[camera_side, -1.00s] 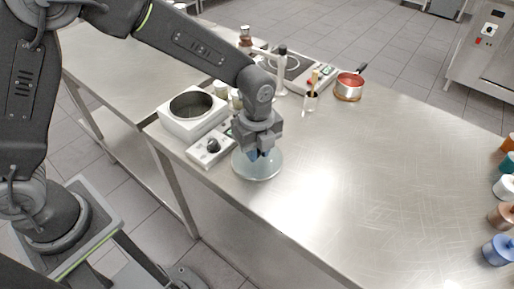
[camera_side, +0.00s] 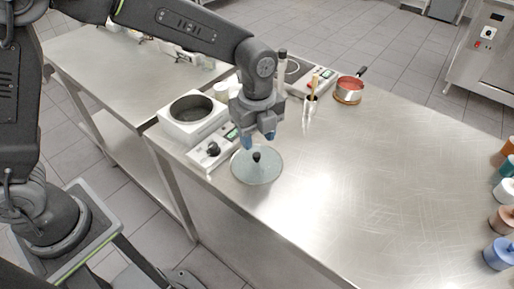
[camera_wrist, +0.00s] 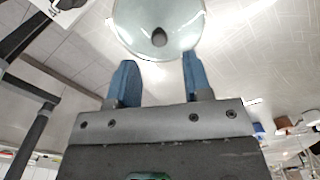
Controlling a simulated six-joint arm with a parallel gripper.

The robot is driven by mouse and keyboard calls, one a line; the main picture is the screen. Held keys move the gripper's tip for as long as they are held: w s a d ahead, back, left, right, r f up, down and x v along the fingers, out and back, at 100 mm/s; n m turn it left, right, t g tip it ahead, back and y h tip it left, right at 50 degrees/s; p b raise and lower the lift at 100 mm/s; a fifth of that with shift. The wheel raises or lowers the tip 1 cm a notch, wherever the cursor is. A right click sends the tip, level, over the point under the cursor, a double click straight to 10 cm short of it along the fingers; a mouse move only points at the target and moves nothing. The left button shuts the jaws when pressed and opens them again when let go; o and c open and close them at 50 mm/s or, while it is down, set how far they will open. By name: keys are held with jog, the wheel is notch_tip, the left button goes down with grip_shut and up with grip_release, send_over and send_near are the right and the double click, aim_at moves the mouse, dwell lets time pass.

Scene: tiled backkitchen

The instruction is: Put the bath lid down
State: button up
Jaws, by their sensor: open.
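The bath lid (camera_side: 256,172) is a round, pale, glassy disc with a dark knob in its middle. It lies on the steel table in front of the white bath's control box. The lid also shows at the top of the wrist view (camera_wrist: 178,16), its knob facing me. My gripper (camera_side: 259,139) is above and a little behind the lid, apart from it, its blue fingers spread and empty. In the wrist view the two fingers (camera_wrist: 157,80) stand wide apart with nothing between them. The white bath (camera_side: 193,115) stands uncovered, its round dark opening showing.
The control box with a black dial (camera_side: 213,149) stands between bath and lid. A hotplate (camera_side: 296,72), a beaker with sticks (camera_side: 311,102) and a red pan (camera_side: 349,89) are at the back. Several coloured jars (camera_side: 500,250) line the right edge. The middle of the table is clear.

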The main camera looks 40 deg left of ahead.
aim_at(257, 154)
jog(key=s+a+r+n+t, duration=0.1)
jog(key=s+a+r+n, duration=0.15)
jog(key=r, duration=0.35)
jog(key=s+a+r+n+t, duration=0.1)
jog(key=s+a+r+n, duration=0.1)
jog(key=a+r+n, duration=0.3)
jog(key=s+a+n+t, duration=0.1)
jog(key=s+a+n, duration=0.3)
jog(key=s+n, duration=0.3)
jog(key=s+a+r+n+t, duration=0.1)
jog(key=s+a+n+t, duration=0.1)
jog(key=s+a+n, duration=0.2)
jog(key=s+n, duration=0.3)
jog(key=n, duration=0.1)
jog(key=shift+r+t, duration=0.15)
jog(key=shift+t, duration=0.15)
